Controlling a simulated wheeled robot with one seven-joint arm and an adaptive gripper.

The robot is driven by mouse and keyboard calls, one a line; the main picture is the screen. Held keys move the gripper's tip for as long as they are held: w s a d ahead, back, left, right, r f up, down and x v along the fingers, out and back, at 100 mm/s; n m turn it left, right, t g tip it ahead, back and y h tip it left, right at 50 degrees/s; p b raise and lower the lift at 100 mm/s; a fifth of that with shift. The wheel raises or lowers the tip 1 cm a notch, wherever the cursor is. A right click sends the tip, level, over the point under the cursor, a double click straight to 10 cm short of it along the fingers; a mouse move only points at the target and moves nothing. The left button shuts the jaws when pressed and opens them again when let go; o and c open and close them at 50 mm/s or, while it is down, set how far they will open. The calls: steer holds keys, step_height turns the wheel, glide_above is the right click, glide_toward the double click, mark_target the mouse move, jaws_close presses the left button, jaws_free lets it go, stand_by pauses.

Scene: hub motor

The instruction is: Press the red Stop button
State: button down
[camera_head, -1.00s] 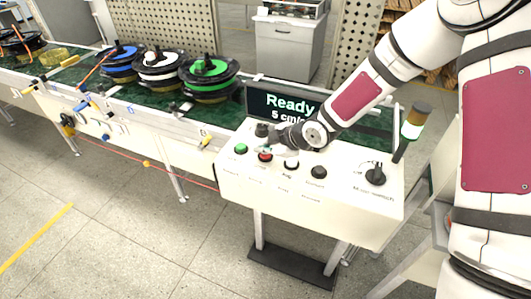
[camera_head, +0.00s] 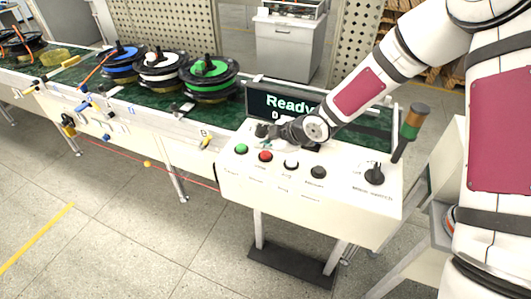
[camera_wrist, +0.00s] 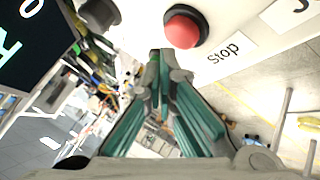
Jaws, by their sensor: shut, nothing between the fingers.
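The red Stop button (camera_head: 265,156) is on the white sloped control panel (camera_head: 230,182), between the green and white buttons. In the wrist view the red button (camera_wrist: 183,30) stands at the top in a black ring, beside the printed word "Stop". My gripper (camera_head: 263,142) is above and behind the button row in the head view. In the wrist view its closed fingers (camera_wrist: 161,62) hold nothing. The tips appear just below the button, and a gap seems to separate them from it.
A green button (camera_head: 241,149), white button (camera_head: 291,165), black button (camera_head: 318,172) and rotary switch (camera_head: 375,174) share the panel. A display (camera_head: 283,103) reads "Ready", its lower line partly hidden. A signal lamp (camera_head: 412,122) stands at right. Spools (camera_head: 208,77) sit on the conveyor.

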mark_target(265, 155)
steer(key=shift+r+p, duration=0.85)
steer(key=shift+r, duration=1.65)
steer(key=shift+d+r, duration=0.1)
steer(key=shift+d, duration=0.05)
steer(key=s+d+r+m+h, duration=0.4)
steer(key=s+d+r+m, duration=0.15)
steer(key=d+r, duration=0.35)
steer(key=s+d+r+m+h, duration=0.4)
steer(key=s+d+r, duration=0.2)
steer(key=d+r, duration=0.3)
steer(key=s+d+r+m, duration=0.2)
steer(key=s+m, duration=0.3)
steer(key=s, duration=0.6)
steer(key=s+d+r+m, duration=0.2)
steer(key=s+m, duration=0.3)
steer(key=s, duration=0.6)
steer(key=shift+r+y, duration=0.4)
steer(key=shift+r, duration=0.45)
